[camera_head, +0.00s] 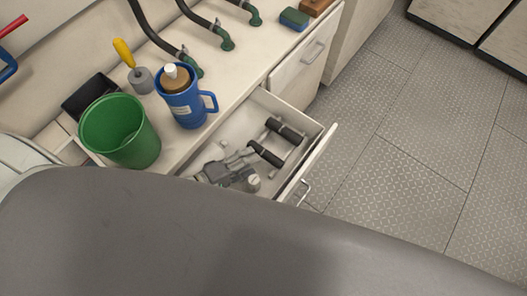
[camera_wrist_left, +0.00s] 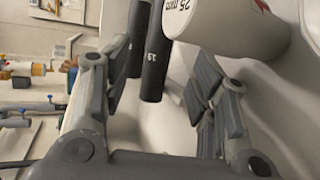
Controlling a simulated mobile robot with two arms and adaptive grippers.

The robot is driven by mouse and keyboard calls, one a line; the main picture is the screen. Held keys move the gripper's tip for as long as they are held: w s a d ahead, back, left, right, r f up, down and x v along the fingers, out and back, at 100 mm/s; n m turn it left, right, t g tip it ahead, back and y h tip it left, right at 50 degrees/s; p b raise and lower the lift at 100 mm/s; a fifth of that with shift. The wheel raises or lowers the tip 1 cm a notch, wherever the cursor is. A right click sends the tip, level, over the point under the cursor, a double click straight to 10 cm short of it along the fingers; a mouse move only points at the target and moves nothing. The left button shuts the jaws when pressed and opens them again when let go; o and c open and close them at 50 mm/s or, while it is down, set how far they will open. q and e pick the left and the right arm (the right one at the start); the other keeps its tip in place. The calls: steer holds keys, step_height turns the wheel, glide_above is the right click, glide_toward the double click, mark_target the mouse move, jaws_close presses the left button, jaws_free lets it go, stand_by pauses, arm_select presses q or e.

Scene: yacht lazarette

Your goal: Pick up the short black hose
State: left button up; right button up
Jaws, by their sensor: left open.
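Two black hoses lie in the open drawer in the head view, a nearer one (camera_head: 266,154) and a farther one (camera_head: 286,131). I cannot tell for sure which is the shorter. My left gripper (camera_head: 238,160) is inside the drawer, open and empty, with its fingers pointing at the nearer hose. In the left wrist view, one black hose (camera_wrist_left: 155,55) with pale marks shows between the spread fingers of the gripper (camera_wrist_left: 160,78), and the other hose (camera_wrist_left: 138,40) is close beside it, by the left finger. The upper ends of both are cut off. My right gripper is not in view.
The drawer (camera_head: 318,160) has raised walls. A white cylinder (camera_head: 253,183) marked 25 mm (camera_wrist_left: 220,22) stands close to the right finger. A green bucket (camera_head: 122,135), a blue mug (camera_head: 186,105) and a yellow-handled tool (camera_head: 125,55) stand on the counter above.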

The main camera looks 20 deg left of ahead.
mark_target(262, 156)
arm_select(q)
steer(key=x, duration=0.5)
steer(key=shift+w+d+f, duration=0.1)
steer(key=shift+w+d, duration=0.15)
steer(key=shift+w, duration=0.05)
steer(key=shift+c, duration=0.3)
jaws_close()
